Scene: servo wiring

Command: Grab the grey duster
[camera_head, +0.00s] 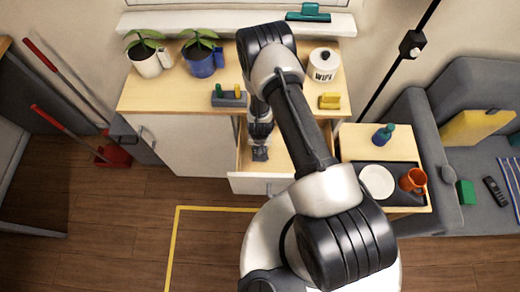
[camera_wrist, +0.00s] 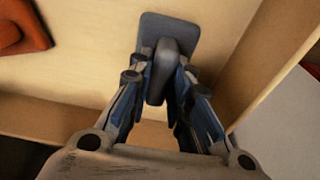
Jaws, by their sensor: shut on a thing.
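The grey duster (camera_wrist: 190,34) has a flat grey plate with a raised rounded handle. It lies inside the open drawer (camera_head: 285,186), against its light wooden floor. My gripper (camera_wrist: 165,85) reaches down into the drawer, with its two fingers shut on the duster's handle from both sides. In the head view my gripper (camera_head: 260,138) is over the left part of the drawer, and a small part of the duster (camera_head: 260,154) shows under it. I cannot tell whether the plate touches the drawer floor.
An orange-red thing (camera_wrist: 22,28) lies in the drawer, left of the duster in the wrist view. Drawer walls are close to my gripper. Plants, a WIFI jar (camera_head: 323,66) and small items stand on the cabinet top (camera_head: 185,98). A tray with a plate (camera_head: 377,181) stands right.

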